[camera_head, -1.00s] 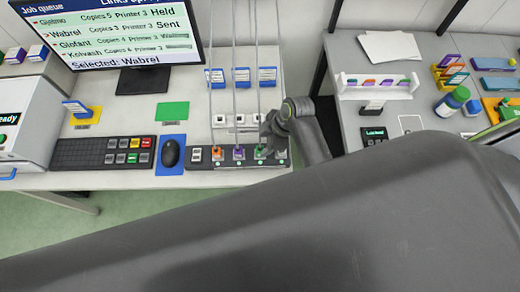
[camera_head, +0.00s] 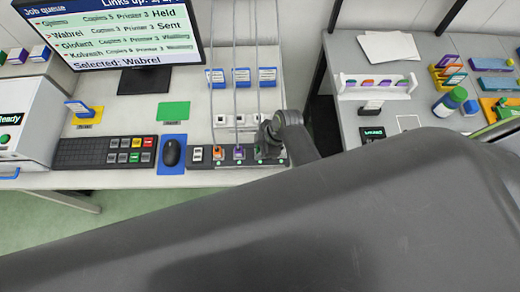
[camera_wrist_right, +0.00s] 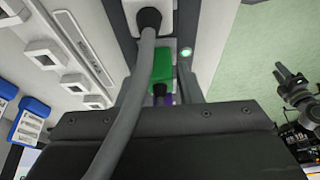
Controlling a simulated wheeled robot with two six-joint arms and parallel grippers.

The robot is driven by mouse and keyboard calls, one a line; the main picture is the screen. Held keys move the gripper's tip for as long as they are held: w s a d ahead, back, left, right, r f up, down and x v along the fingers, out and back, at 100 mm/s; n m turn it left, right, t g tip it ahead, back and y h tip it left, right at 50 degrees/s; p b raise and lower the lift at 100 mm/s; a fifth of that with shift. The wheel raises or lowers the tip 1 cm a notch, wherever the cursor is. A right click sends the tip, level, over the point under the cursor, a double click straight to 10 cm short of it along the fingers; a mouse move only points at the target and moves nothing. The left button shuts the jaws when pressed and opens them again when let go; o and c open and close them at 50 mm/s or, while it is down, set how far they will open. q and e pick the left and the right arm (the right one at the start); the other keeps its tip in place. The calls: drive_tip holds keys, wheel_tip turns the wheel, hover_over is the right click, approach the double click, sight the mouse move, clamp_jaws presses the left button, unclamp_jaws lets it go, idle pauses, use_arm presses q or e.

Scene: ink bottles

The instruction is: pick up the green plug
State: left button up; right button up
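The green plug (camera_wrist_right: 160,66) sits in the dark socket strip (camera_head: 199,165) at the front of the desk. In the head view my right gripper (camera_head: 271,145) is over its place and mostly hides it. In the wrist view the plug lies just beyond my gripper body, with a grey cable crossing in front. Whether the fingers touch or grip it is unclear. A purple plug (camera_head: 239,153) and an orange plug (camera_head: 218,153) stand to its left.
A white plug (camera_wrist_right: 150,14) with a grey cable (camera_wrist_right: 144,75) is beside the green one. Cables rise from the strip. A mouse (camera_head: 171,153) and keyboard (camera_head: 105,152) lie left. A white socket block (camera_head: 234,121) and blue-white tags (camera_head: 241,77) stand behind. My right arm covers the foreground.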

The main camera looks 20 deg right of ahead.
drive_tip(key=c, duration=0.5)
drive_tip(key=shift+r, duration=0.1)
drive_tip(key=shift+r+b, duration=0.6)
drive_tip(key=shift+r, duration=4.35)
